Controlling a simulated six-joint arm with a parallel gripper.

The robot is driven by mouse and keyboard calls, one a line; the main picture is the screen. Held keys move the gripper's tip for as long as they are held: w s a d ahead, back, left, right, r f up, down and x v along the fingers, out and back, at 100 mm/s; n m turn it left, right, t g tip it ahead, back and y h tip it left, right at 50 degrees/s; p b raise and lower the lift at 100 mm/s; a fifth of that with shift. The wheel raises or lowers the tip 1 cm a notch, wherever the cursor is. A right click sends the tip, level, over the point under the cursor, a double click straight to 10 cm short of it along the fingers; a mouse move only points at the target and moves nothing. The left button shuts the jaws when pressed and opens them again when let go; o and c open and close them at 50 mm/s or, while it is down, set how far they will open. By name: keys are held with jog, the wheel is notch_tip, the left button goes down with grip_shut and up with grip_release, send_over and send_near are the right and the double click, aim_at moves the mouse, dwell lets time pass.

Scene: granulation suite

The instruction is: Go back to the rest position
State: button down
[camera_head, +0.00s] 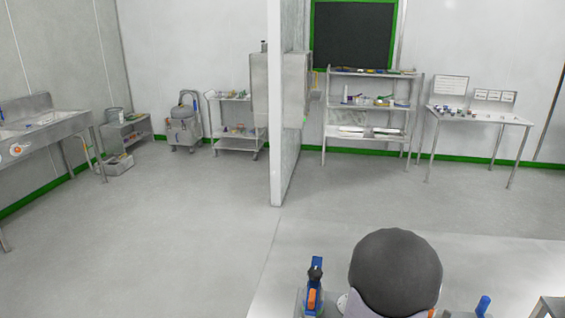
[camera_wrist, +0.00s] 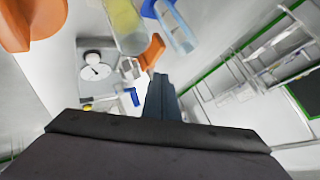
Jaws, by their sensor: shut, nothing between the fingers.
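My gripper (camera_wrist: 160,80) shows in the wrist view as a dark body along the bottom with narrow dark fingers reaching up the middle. The fingers are together with nothing between them. Past and around the fingertips are an orange piece (camera_wrist: 151,50), a yellowish clear cylinder (camera_wrist: 126,26) and a blue-and-clear item (camera_wrist: 174,26); I cannot tell whether any touches the fingers. In the head view the fingers are not visible; a large dark round part, probably my arm, fills the lower right.
A blue and orange item (camera_head: 314,290) stands at the near bench. A white dial device (camera_wrist: 95,72) and a large orange shape (camera_wrist: 32,24) show in the wrist view. Farther off are a shelf rack (camera_head: 372,108), a table (camera_head: 478,117) and a partition (camera_head: 283,150). The middle floor is clear.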

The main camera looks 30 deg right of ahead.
jog(key=w+a+r+n+t+y+p, duration=0.1)
jog(key=w+a+r+n+t+p, duration=0.2)
jog(key=w+a+n, duration=0.6)
jog(key=w+a+r+n+t+y+p, duration=0.1)
jog(key=w+a+r+n+t+y, duration=0.15)
jog(key=w+a+r, duration=0.7)
jog(key=a+f+n+g+y+b, duration=0.1)
jog(key=a+f+n+y+b, duration=0.15)
jog(key=a+f, duration=0.45)
jog(key=a+f+n+g+y+b, duration=0.15)
jog(key=a+f+n, duration=0.3)
jog(key=a, duration=0.55)
jog(key=s+a+f+n+g+y+b, duration=0.1)
jog(key=s+a+f+n+g, duration=0.15)
jog(key=s+a, duration=0.35)
jog(key=s+a+f+n+g+y+b, duration=0.15)
jog(key=s+a+n, duration=0.25)
jog(key=s, duration=0.5)
notch_tip(320, 180, down, 39)
jog(key=b, duration=3.9)
jog(key=shift+a, duration=0.15)
jog(key=shift+w, duration=0.1)
